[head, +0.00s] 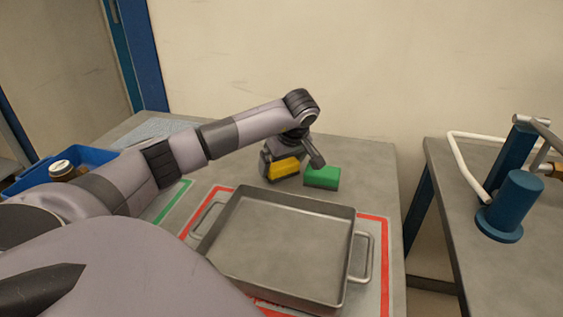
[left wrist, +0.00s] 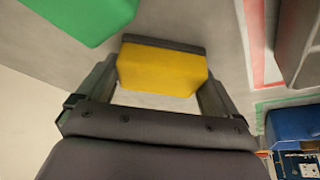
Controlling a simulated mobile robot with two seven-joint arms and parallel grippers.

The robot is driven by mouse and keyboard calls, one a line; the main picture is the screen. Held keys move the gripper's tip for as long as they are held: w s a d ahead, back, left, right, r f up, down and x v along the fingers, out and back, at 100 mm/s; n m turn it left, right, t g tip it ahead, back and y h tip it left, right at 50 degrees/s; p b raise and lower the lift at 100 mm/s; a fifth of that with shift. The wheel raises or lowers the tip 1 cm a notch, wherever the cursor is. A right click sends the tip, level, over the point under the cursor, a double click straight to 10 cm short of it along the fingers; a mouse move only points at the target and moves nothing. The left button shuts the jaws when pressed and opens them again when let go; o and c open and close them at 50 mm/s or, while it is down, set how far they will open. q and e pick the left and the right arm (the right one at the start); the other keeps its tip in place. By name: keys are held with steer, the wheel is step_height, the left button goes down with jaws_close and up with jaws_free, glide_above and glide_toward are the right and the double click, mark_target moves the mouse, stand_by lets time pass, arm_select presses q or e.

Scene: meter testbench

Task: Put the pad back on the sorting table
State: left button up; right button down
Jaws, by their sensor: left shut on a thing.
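The yellow pad (head: 284,169) with a dark grey layer is at the back of the grey sorting table (head: 365,155), behind the metal tray. My left gripper (head: 291,160) reaches down over it with a finger on each side. In the left wrist view the yellow pad (left wrist: 160,70) sits between the two fingers of the left gripper (left wrist: 158,82), which is shut on it. The pad is at or just above the table top; I cannot tell whether it touches. My right gripper is not in view.
A green block (head: 322,177) lies just right of the pad. The metal tray (head: 351,250) stands inside a red outline. A blue bin (head: 92,156) with a jar is at the left. A second table (head: 445,185) with a blue fixture (head: 508,205) stands right, across a gap.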

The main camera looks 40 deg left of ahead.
arm_select(q)
steer(key=o, duration=0.6)
steer(key=shift+f, duration=0.1)
steer(key=shift+c, duration=0.2)
steer(key=v, duration=1.2)
steer(key=shift+p, duration=0.4)
steer(key=shift+r, duration=0.25)
